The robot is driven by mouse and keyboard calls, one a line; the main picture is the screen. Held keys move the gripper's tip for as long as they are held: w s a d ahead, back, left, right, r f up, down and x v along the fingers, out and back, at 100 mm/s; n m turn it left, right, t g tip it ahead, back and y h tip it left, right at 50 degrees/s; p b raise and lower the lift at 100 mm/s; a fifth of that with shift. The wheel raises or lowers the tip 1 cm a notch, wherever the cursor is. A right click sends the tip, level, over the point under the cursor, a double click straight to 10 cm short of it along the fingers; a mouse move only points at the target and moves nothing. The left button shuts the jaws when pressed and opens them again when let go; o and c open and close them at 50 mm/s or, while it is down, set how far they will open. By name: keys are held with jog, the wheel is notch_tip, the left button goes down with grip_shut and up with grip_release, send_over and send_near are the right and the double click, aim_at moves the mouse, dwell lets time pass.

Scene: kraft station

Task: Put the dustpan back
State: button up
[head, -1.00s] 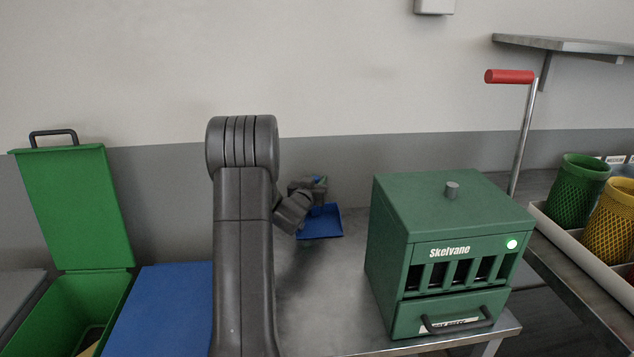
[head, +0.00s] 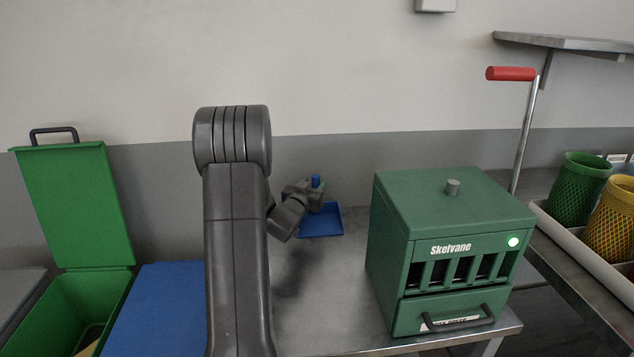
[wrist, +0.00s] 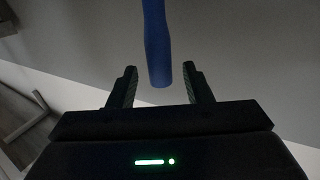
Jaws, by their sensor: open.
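The blue dustpan (head: 322,223) lies on the metal table near the back wall. Its blue handle (head: 316,181) sticks up behind my gripper in the head view. In the wrist view the handle (wrist: 157,45) hangs into the picture from the top, its end near the line between my fingertips. My gripper (wrist: 160,85) is open, with one finger on each side of the handle's end and a gap on both sides. In the head view my gripper (head: 312,193) is small and partly covers the dustpan.
A green Skelvane box (head: 450,205) with a drawer stands to the right on the table (head: 320,310). A blue panel (head: 160,310) and an open green bin (head: 75,205) are at left. Green and yellow baskets (head: 578,188) stand far right.

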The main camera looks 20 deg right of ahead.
jog(key=v, duration=0.8)
jog(key=shift+b, duration=0.3)
dwell(0.8)
